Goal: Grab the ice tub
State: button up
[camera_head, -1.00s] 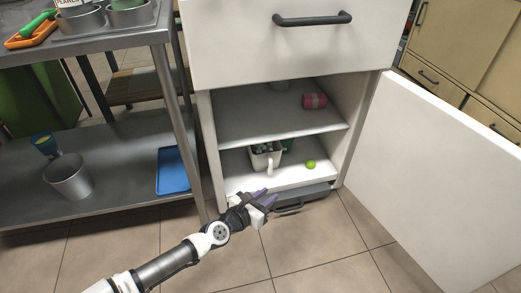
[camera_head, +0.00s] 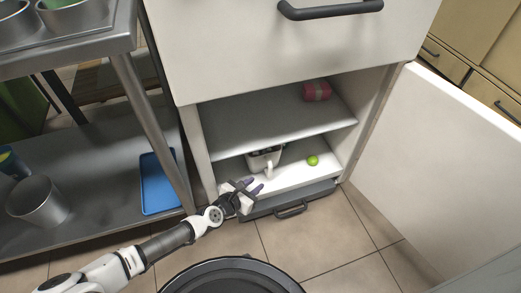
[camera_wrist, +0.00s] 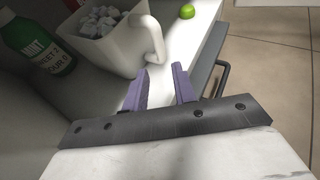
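The ice tub (camera_wrist: 117,42) is a white container with a looped handle, filled with pale ice cubes. In the head view the ice tub (camera_head: 264,160) stands on the lower shelf of the open cabinet. Its handle (camera_wrist: 153,40) faces my gripper in the wrist view. My gripper (camera_wrist: 161,84) is open, its two purple fingers apart with nothing between them. The fingertips are just short of the handle and appear below it. In the head view my gripper (camera_head: 252,187) is at the cabinet's front opening.
A green bottle (camera_wrist: 37,42) stands left of the tub. A green lime (camera_head: 313,160) lies to its right. A red can (camera_head: 316,91) is on the shelf above. The open cabinet door (camera_head: 440,150) is at right, a steel table (camera_head: 95,165) at left.

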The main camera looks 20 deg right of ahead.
aim_at(268, 174)
jog(key=x, duration=0.5)
jog(key=shift+x, duration=2.7)
jog(key=shift+d+r, duration=0.1)
jog(key=shift+r, duration=0.05)
grip_shut()
jog(key=shift+r, duration=0.1)
